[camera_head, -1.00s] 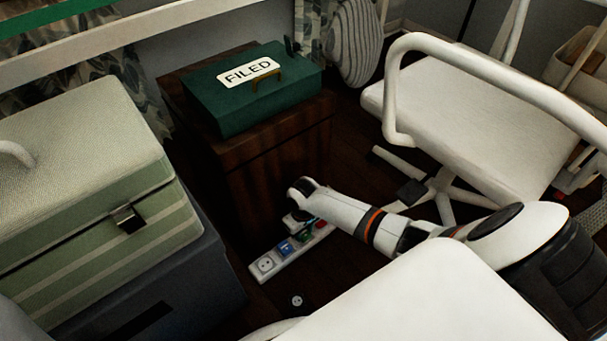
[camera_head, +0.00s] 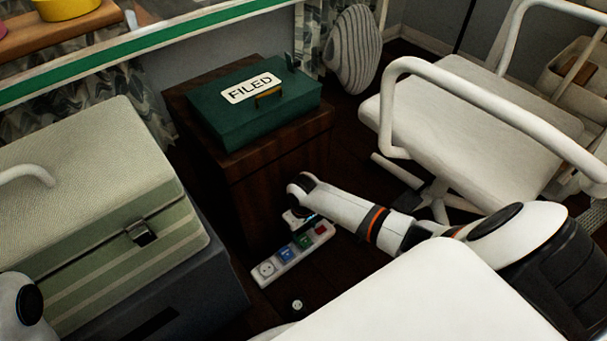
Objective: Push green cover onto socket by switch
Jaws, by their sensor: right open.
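A white power strip (camera_head: 294,262) lies on the dark floor in front of the wooden cabinet. A green cover (camera_head: 304,241) sits at the socket beside the red switch (camera_head: 321,229); I cannot tell how deep it is seated. A blue cover (camera_head: 286,254) is at the socket before it, and the near end socket (camera_head: 266,269) is bare white. My right gripper (camera_head: 297,218) is open just above and behind the strip's far half, apart from the green cover; its fingertips are small and partly hidden by the wrist. My left gripper is out of view.
A small round white piece (camera_head: 297,305) lies on the floor near the strip. A wooden cabinet (camera_head: 280,165) with a green FILED box (camera_head: 225,120) stands behind.

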